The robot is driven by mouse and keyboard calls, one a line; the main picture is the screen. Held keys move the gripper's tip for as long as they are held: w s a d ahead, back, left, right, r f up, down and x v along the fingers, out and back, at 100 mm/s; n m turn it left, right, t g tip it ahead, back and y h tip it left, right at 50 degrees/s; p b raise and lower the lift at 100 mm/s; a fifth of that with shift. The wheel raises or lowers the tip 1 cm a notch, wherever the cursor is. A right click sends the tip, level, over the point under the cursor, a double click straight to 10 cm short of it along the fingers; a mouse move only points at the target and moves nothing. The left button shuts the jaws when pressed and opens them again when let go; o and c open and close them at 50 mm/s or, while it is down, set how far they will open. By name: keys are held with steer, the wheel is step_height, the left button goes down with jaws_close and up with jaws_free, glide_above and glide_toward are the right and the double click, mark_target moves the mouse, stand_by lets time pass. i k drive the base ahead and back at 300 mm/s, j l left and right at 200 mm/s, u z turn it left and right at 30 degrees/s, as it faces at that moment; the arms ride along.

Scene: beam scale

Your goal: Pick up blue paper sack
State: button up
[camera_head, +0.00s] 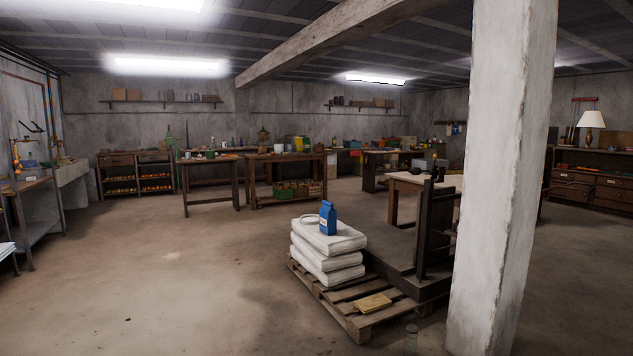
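The blue paper sack (327,218) stands upright on top of a stack of white bags (329,263). The stack rests on the left part of a wooden pallet (343,313). My gripper is not in view, so its state does not show.
A dark beam scale (432,240) stands on the pallet's right side. A white pillar (505,170) rises at right. Floor at left is clear; workbenches (286,158) line the back.

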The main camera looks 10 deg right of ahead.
mark_target(327, 216)
steer(key=i+j+u, duration=0.35)
steer(key=i, duration=0.7)
steer(key=i+l+u, duration=0.1)
steer(key=i+u, duration=0.25)
steer(key=i, duration=0.7)
steer(key=i+z, duration=0.1)
steer(key=i, duration=0.85)
steer(key=i+j+z, duration=0.15)
steer(key=i, duration=0.75)
steer(key=i+z, duration=0.25)
steer(key=i, duration=0.3)
steer(key=i+z, duration=0.25)
steer(key=i, duration=0.3)
steer(key=i+j+z, duration=0.3)
steer(key=i, duration=0.25)
steer(key=i+z, duration=0.85)
steer(key=i+j+z, duration=0.2)
steer(key=z, duration=0.25)
